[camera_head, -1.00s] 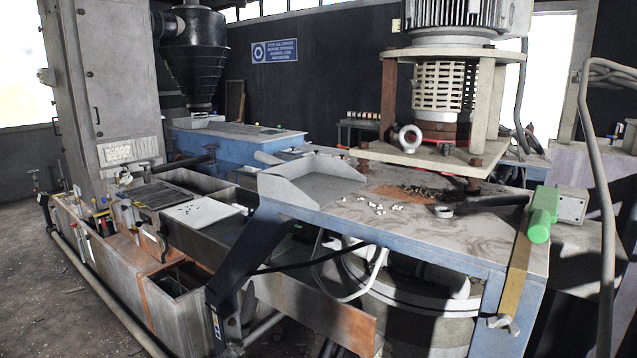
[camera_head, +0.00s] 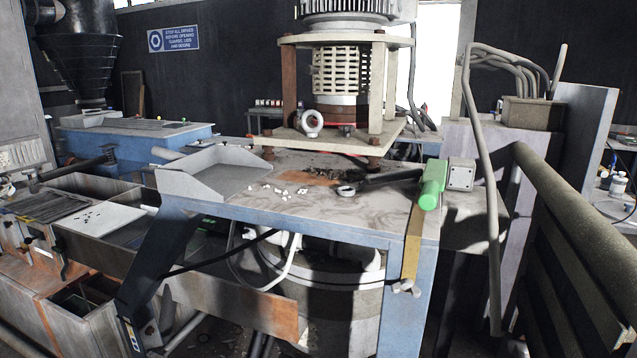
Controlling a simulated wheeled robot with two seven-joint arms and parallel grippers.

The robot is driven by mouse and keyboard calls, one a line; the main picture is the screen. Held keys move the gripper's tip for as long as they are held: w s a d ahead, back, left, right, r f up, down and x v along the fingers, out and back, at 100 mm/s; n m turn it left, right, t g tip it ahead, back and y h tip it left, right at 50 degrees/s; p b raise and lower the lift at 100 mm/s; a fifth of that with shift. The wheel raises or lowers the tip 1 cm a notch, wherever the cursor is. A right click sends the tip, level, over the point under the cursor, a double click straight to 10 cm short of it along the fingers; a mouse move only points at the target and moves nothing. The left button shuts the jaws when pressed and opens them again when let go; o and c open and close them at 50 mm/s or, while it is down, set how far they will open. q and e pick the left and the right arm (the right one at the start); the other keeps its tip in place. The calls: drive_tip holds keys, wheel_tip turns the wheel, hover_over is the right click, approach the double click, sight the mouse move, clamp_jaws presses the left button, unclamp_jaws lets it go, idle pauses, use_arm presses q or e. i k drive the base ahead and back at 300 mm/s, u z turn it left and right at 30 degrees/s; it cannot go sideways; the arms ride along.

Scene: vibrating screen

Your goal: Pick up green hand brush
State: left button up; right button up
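A green rounded object (camera_head: 432,185) lies at the right end of the blue-framed table (camera_head: 345,222), at its front corner. It is the only large green thing in view and may be the green hand brush; I cannot make out bristles. A grey box (camera_head: 461,174) is just right of it, and a tan strip (camera_head: 412,245) hangs down the table front below it. Neither of my grippers is in view, and nothing is seen touching the green object.
A grey scoop-shaped tray (camera_head: 215,175), small white pieces (camera_head: 285,192) and a ring-ended dark tool (camera_head: 347,190) are on the table. A motor on posts (camera_head: 345,75) stands behind. A thick pipe (camera_head: 580,235) and upright hose (camera_head: 490,220) are at right.

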sight(432, 187)
drive_tip(key=k, duration=0.5)
drive_tip(key=u, duration=1.45)
drive_tip(key=i, duration=1.15)
drive_tip(key=z, duration=2.9)
